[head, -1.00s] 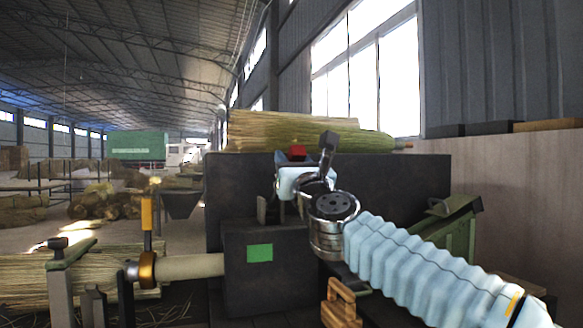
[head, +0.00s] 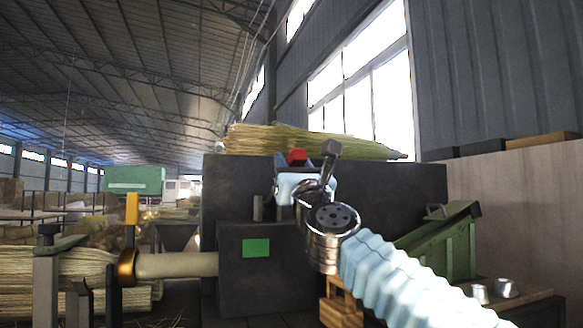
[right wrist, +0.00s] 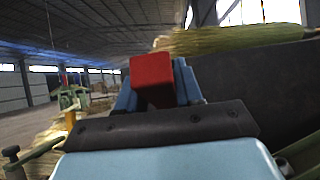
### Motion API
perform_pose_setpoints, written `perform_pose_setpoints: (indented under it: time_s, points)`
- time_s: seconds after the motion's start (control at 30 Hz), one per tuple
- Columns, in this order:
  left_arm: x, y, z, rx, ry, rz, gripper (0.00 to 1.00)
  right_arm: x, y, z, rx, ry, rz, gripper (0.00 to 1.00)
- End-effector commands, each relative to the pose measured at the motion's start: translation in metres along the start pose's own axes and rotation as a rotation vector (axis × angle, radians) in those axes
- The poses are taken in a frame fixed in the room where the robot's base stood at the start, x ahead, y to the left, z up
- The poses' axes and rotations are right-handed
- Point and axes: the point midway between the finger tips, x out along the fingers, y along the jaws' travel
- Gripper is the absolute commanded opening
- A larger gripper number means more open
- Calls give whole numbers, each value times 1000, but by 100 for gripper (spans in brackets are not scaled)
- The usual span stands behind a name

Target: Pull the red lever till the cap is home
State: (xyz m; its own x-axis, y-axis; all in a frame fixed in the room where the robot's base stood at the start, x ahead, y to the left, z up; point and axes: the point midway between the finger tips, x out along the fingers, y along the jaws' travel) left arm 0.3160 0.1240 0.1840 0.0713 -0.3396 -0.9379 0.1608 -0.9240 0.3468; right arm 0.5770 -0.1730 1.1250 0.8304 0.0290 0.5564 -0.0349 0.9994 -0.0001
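The red lever's block-shaped knob (head: 297,156) stands above the dark machine in the head view. In the right wrist view the red knob (right wrist: 152,80) sits between the two light-blue fingers, which appear to press on both its sides. My right gripper (head: 298,172) is shut on it; the lever's lower part is hidden. My left gripper is not in view.
An orange post (head: 132,209) rises just above the brass ring. A green square (head: 256,248) marks the dark housing. Straw (head: 300,141) lies on top of the machine. A green chute (head: 440,245) and metal cups (head: 505,287) stand at right.

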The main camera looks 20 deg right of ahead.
Motion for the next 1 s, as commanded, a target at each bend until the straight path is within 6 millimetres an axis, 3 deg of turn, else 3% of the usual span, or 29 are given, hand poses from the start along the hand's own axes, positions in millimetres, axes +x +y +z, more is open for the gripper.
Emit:
perform_pose_setpoints:
  time_s: [0.13,0.47,0.57,0.8,1.0]
  points:
    - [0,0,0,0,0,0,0,0,0,0,0,0,0,55]
    - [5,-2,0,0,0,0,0,-6,0,-1,0,-1,0,55]
    - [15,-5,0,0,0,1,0,-22,-1,-3,-2,-1,0,55]
    - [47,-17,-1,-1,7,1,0,-81,0,-4,-3,-3,0,55]
    - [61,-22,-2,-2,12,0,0,-121,0,-2,-1,-1,-1,55]
